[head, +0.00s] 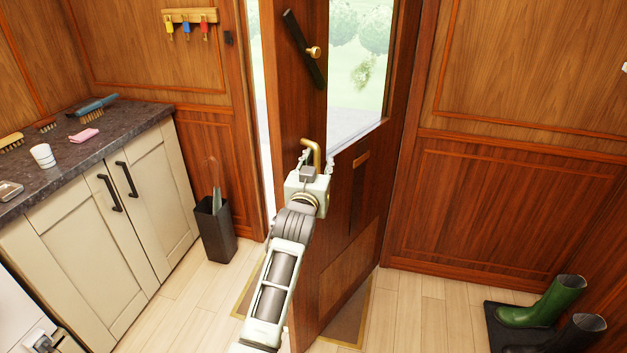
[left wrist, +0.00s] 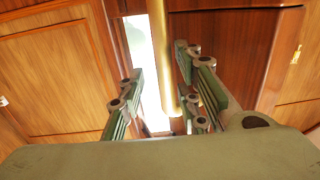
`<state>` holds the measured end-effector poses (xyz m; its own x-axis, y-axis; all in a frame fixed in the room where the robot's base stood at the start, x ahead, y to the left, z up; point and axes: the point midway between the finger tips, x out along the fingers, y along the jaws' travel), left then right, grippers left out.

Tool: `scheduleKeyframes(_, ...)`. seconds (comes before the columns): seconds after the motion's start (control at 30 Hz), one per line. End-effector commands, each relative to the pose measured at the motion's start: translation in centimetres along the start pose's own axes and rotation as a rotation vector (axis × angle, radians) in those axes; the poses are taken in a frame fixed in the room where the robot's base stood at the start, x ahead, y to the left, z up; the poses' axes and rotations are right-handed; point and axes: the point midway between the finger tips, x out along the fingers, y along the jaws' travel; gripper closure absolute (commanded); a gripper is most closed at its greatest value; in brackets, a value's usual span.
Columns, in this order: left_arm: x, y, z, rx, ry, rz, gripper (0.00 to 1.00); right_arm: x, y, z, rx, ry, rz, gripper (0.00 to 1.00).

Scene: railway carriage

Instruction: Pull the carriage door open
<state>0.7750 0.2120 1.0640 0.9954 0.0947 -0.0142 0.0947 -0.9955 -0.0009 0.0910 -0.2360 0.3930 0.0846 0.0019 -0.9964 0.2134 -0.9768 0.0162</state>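The wooden carriage door (head: 355,225) stands partly open, swung in toward me, with a bright gap along its left edge. It has a window in its upper part and a brass handle (head: 317,148). My left gripper (head: 316,163) is at the handle, just below its bend. In the left wrist view, the handle (left wrist: 163,60) runs down between the spread fingers of the left gripper (left wrist: 160,95), closer to the right finger. The fingers are apart; whether one touches the handle I cannot tell. My right gripper is in neither view.
A counter (head: 62,150) with brushes and a cup stands left. A dark bin (head: 215,232) stands on the floor left of the door. A brown mat (head: 347,322) lies under the door. The floor between is clear.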

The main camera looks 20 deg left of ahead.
Motion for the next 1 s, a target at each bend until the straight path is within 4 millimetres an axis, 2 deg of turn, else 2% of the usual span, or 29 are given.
scheduleKeyframes(0.03,-0.9,-0.1,-0.8,0.000,0.020,0.000,0.68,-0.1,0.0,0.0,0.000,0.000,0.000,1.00)
scheduleKeyframes(0.07,-1.4,-0.1,-0.9,0.000,0.020,0.000,0.68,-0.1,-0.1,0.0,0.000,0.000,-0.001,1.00)
scheduleKeyframes(0.3,-6.0,0.0,-0.1,-0.002,0.004,0.000,0.68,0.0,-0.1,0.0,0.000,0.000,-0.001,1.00)
scheduleKeyframes(0.5,-8.9,0.0,0.3,-0.002,-0.003,0.001,0.68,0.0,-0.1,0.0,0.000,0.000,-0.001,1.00)
scheduleKeyframes(0.7,-10.1,0.0,0.4,-0.002,-0.007,0.001,0.68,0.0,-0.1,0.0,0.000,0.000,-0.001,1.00)
scheduleKeyframes(0.97,-10.2,0.0,0.5,-0.002,-0.009,0.001,0.68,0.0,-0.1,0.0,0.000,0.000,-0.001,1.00)
scheduleKeyframes(1.0,-10.2,0.0,0.5,-0.002,-0.010,0.001,0.71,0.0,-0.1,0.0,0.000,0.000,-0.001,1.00)
